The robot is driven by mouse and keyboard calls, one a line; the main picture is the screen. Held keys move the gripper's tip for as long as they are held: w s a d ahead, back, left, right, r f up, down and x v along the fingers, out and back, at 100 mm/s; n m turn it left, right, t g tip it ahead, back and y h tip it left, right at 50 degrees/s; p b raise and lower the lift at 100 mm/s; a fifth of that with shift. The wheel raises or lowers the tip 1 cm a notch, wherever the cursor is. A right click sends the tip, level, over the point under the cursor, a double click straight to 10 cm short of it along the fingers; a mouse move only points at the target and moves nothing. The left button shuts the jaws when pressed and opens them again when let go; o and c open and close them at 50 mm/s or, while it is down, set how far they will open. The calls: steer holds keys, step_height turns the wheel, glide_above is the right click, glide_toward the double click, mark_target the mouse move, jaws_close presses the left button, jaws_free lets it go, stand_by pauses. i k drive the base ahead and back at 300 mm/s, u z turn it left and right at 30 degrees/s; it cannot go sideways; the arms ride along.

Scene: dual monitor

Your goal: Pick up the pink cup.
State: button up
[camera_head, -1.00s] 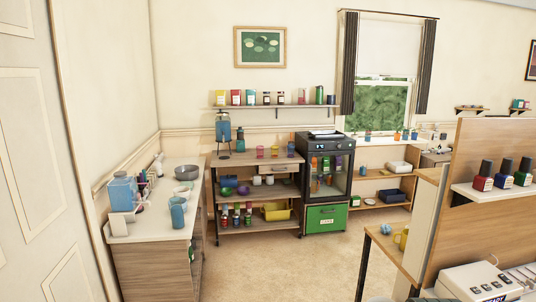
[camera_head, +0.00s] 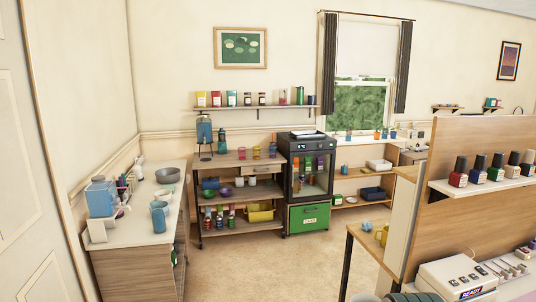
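A small pink cup (camera_head: 257,153) stands on top of the wooden shelf unit (camera_head: 220,162) by the back wall. My gripper is not in view.
A dark glass-fronted cabinet (camera_head: 308,165) stands right of the shelf unit. A counter (camera_head: 135,240) with a blue pitcher (camera_head: 159,215) lines the left wall. A wooden desk with a partition (camera_head: 460,240) blocks the right foreground. The floor (camera_head: 260,260) between is clear.

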mark_target(242, 150)
steer(key=u, duration=0.1)
steer(key=i, duration=1.45)
steer(key=u, duration=0.25)
steer(key=i, duration=1.6)
steer(key=u, duration=0.25)
steer(key=i, duration=3.3)
steer(key=z, duration=0.05)
